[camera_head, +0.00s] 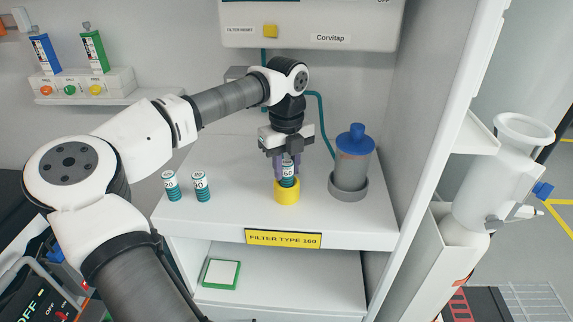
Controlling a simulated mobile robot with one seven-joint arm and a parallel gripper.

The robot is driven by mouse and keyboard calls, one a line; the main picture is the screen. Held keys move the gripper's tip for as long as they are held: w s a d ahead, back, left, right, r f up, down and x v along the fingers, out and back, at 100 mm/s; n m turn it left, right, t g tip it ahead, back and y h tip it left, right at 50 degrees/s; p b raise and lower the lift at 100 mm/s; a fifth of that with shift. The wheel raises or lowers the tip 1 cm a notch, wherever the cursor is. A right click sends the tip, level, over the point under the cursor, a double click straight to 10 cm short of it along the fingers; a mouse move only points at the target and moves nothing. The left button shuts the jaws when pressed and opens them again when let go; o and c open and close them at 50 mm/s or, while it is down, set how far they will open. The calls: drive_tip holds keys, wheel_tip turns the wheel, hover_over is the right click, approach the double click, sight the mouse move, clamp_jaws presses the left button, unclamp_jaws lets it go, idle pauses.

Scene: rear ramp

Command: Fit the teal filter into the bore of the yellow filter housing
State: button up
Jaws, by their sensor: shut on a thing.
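The teal filter (288,180) is a small upright cylinder with a white label that reads 160 or 60; the print is small. My gripper (287,172) points straight down with its purple fingers shut on the filter. The yellow filter housing (287,195) is a short round cup standing on the white shelf (330,226). The filter is upright directly over the housing, and its lower end meets or enters the housing's top. I cannot tell how deep it sits, as the rim and fingers hide the bore.
Two other teal and white cylinders, one (171,186) marked 20 and one (200,186) marked 40 or 10, stand on the shelf at left. A blue-capped canister (352,158) stands close at right. A wall panel (310,24) hangs behind. A yellow label (283,239) reads "FILTER TYPE 160".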

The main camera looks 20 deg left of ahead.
sight(286, 162)
drive_tip(key=shift+f+b, duration=0.6)
drive_tip(key=shift+f, duration=0.3)
drive_tip(key=o, duration=1)
drive_tip(key=shift+r, duration=0.1)
wheel_tip(286, 162, up, 14)
drive_tip(key=shift+f+b, duration=0.2)
drive_tip(key=shift+b, duration=0.35)
